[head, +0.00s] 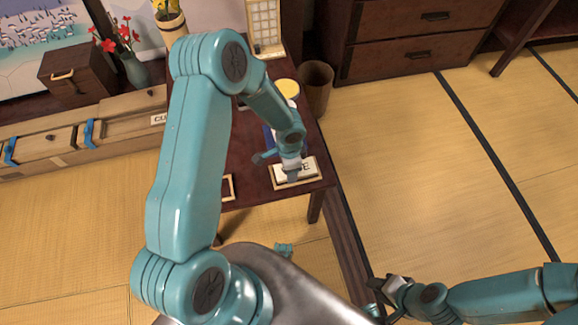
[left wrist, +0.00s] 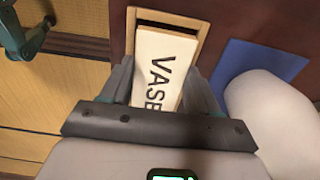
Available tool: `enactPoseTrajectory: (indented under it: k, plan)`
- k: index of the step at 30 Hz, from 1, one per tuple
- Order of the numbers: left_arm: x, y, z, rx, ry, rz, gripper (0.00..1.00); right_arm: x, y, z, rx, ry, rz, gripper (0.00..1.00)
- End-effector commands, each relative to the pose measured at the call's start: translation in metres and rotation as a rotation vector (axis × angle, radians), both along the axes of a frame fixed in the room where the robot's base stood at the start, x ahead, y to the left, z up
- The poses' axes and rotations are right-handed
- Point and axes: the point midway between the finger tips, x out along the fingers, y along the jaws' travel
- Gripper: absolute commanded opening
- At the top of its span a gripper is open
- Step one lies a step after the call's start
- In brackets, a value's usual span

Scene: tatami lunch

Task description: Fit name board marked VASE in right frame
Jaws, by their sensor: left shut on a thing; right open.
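The name board (left wrist: 167,58) is cream with dark letters reading VASE in the left wrist view. In the head view the board (head: 305,167) shows partly behind my left gripper. My left gripper (head: 290,174) is shut on it, with a finger at each long side in the left wrist view (left wrist: 160,92). The right frame (left wrist: 199,22) has a light wooden rim around the board's far end, with a gap there. In the head view the frame (head: 321,171) lies near the table's front right corner. I cannot tell if the board sits flat inside. My right gripper (head: 385,298) is open and empty, off the table.
Another frame (head: 233,187) is partly hidden by my left arm. A blue mat (left wrist: 262,62) and a rounded white object (left wrist: 272,115) are close beside my left gripper. A brown bin (head: 316,88) stands at the table's right. The tatami floor (head: 420,170) at right is clear.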

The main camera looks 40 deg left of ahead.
Motion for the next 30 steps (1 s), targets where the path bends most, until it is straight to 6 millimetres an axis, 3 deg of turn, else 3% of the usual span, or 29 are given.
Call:
enactPoseTrajectory:
  k: [30]
  plan:
    - [-0.0002, 0.0002, -0.0012, 0.000, 0.000, 0.001, 0.30, 0.0000, 0.0000, -0.0061, 0.000, 0.000, 0.000, 0.43]
